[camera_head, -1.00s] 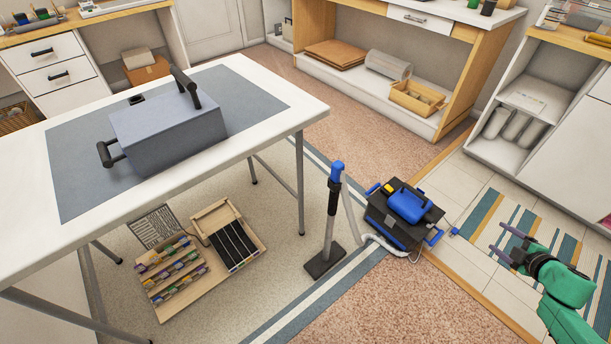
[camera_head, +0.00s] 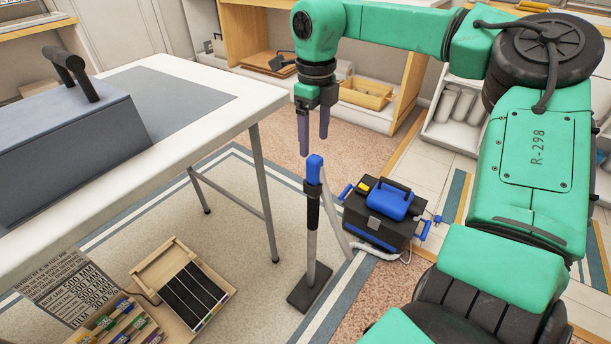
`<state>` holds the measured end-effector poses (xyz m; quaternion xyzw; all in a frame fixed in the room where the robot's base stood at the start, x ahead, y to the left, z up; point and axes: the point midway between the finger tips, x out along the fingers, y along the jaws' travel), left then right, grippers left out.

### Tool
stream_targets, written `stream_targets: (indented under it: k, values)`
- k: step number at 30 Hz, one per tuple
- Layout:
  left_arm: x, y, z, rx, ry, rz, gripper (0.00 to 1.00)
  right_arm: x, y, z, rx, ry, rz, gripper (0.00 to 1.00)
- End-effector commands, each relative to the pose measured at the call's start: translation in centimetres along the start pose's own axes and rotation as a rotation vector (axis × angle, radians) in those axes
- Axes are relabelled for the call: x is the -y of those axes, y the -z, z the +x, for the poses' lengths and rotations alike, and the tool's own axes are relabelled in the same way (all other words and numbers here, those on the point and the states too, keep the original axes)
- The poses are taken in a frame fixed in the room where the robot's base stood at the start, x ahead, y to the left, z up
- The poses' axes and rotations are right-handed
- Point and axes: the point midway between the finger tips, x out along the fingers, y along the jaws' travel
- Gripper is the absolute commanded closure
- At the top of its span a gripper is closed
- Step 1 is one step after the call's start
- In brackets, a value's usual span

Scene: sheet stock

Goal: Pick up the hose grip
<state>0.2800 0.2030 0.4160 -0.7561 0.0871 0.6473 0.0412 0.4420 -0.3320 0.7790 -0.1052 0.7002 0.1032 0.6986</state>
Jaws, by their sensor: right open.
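The hose grip (camera_head: 314,169) is a blue cap on top of a black and grey upright wand, which stands on a flat dark foot (camera_head: 309,288) on the floor. A pale hose runs from it to a black and blue vacuum unit (camera_head: 380,214) on its right. My right gripper (camera_head: 313,143) points down just above the hose grip in the picture, with its two dark fingers apart and nothing between them. I cannot tell exactly how far above the grip the fingertips are. My left gripper is not in view.
A white table (camera_head: 212,113) with a grey box (camera_head: 70,140) stands at the left. On the floor below are a wooden tray of dark strips (camera_head: 190,285) and a rack of small coloured items (camera_head: 120,320). Wooden shelving (camera_head: 405,85) lines the back.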

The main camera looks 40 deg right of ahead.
Motion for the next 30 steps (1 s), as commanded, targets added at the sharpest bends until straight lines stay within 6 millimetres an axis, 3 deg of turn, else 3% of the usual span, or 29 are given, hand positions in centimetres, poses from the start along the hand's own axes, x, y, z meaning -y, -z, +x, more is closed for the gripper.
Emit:
stream_targets:
  k: [1, 3, 10, 15, 22, 23, 28, 29, 30]
  values:
    - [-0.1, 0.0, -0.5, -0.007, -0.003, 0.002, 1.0, 0.0, 0.1, 1.8, -0.002, -0.004, 0.001, 0.22]
    - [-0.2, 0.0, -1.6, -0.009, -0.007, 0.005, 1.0, 0.0, 0.0, 3.4, -0.001, -0.003, 0.001, 0.22]
    - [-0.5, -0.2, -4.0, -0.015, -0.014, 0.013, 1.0, 0.3, -0.1, 6.6, 0.0, -0.004, 0.003, 0.22]
    - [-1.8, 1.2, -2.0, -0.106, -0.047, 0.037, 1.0, 0.7, -0.2, 9.6, 0.002, -0.003, 0.004, 0.22]
    - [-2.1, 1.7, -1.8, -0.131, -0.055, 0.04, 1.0, 0.7, -0.2, 9.9, 0.003, -0.001, 0.005, 0.22]
    - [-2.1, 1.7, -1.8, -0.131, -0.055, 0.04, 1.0, 0.7, -0.2, 9.9, 0.003, -0.001, 0.005, 0.26]
    - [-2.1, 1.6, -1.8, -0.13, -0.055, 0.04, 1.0, 0.7, -0.2, 9.9, 0.003, -0.001, 0.005, 0.91]
    - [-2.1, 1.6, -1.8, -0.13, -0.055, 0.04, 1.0, 0.7, -0.2, 9.9, 0.003, -0.001, 0.005, 1.0]
    - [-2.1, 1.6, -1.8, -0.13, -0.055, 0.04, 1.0, 0.7, -0.2, 9.9, 0.003, -0.001, 0.005, 1.0]
